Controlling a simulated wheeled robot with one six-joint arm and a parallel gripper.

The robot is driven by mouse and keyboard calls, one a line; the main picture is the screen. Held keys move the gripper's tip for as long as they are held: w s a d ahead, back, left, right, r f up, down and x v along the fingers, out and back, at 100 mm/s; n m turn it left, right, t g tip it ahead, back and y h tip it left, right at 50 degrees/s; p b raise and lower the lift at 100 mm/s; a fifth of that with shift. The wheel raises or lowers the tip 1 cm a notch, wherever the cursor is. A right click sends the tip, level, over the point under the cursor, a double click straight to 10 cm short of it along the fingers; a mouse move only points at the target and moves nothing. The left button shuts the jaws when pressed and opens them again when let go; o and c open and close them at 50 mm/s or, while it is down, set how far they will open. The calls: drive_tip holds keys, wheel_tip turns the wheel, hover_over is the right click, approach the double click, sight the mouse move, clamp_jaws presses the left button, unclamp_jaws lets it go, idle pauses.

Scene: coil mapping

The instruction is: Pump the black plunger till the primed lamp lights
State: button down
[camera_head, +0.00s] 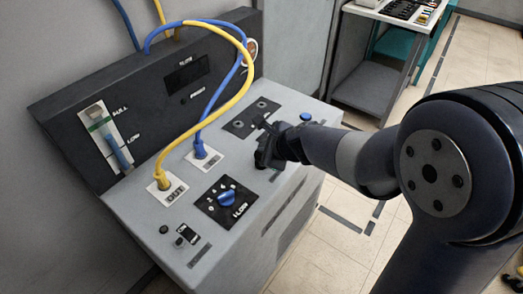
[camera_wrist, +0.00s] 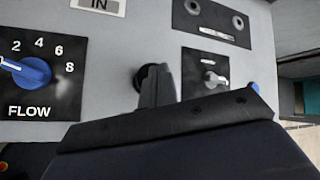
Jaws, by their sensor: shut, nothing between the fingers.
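A round black knob, which looks like the plunger's top (camera_wrist: 139,78), shows in the wrist view just left of and behind my gripper's fingers. My gripper (camera_wrist: 157,84) is shut with nothing between its fingers. It is close to the knob; whether it touches it I cannot tell. In the head view my gripper (camera_head: 264,155) is low over the right part of the console top and hides the plunger. On the upright back panel a small dark lamp (camera_head: 184,101) sits beside a label that seems to read PRIMED; it looks unlit.
A blue FLOW dial (camera_head: 229,198) is left of my gripper. Yellow (camera_head: 160,178) and blue (camera_head: 199,148) hoses plug into the console top and arch above it. A level gauge (camera_head: 110,138) stands at left.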

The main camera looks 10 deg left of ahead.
drive_tip(key=shift+f+b, duration=0.8)
drive_tip(key=shift+f, duration=0.05)
idle(0.5)
drive_tip(key=shift+r, duration=0.1)
drive_tip(key=shift+r+p, duration=1.9)
wheel_tip(320, 180, up, 5)
drive_tip(key=p, duration=0.5)
